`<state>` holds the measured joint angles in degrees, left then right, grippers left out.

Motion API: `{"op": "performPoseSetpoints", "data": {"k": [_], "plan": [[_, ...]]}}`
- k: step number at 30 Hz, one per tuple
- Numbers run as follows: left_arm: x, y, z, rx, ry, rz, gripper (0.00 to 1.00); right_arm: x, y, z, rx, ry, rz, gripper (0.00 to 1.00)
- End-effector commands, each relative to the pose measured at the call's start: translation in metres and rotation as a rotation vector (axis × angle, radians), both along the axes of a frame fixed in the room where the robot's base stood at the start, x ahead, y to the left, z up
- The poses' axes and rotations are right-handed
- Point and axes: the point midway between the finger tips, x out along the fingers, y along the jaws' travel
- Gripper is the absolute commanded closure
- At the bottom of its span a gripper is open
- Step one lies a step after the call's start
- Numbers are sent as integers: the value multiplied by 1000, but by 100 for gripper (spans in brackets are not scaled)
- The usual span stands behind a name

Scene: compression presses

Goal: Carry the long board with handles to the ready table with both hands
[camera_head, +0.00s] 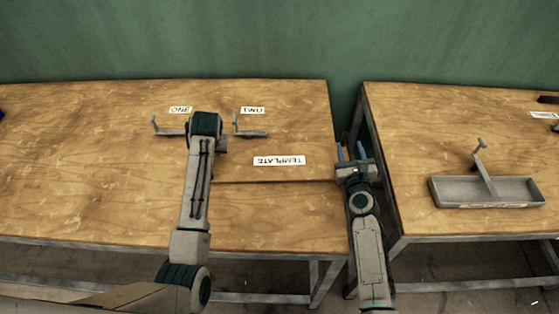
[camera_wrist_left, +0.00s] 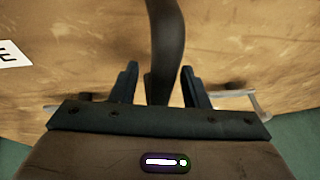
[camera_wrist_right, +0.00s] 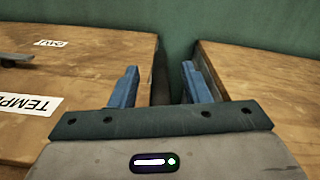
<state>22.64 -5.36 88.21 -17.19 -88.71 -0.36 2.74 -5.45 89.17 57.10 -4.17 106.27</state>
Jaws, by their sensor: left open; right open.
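A thin straight edge on the left table, below the TEMPLATE label, looks like the front edge of a wooden board (camera_head: 275,182); its colour matches the table top, so its full outline is unclear. In the left wrist view a dark curved bar (camera_wrist_left: 167,45), like a handle, runs between the fingers of my open left gripper (camera_wrist_left: 158,88). In the head view my left arm hides that handle. My right gripper (camera_head: 351,153) is open, with blue fingers at the left table's right edge.
The left table (camera_head: 80,190) carries two grey brackets, one (camera_head: 168,129) near label ONE and one (camera_head: 250,131) near label TWO. A gap separates it from the right table (camera_head: 430,130), which bears a grey tray (camera_head: 445,203) with an upright bracket. A green wall stands behind.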

Motion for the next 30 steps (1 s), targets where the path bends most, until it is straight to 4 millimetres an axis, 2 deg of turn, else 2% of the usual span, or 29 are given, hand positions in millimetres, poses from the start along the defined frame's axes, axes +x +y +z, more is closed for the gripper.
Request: {"op": "performPoseSetpoints", "data": {"k": [1,6,7,20,30], "plan": [[0,0,0,0,0,0,64,0,0,0,0,0,0,63],[0,0,0,0,0,0,98,0,0,0,0,0,0,97],[0,0,0,0,0,0,100,0,0,0,0,0,0,100],[0,0,3,1,-2,0,100,0,0,3,-1,-1,0,100],[1,0,27,1,-3,0,100,0,0,26,-2,-1,0,100]]}}
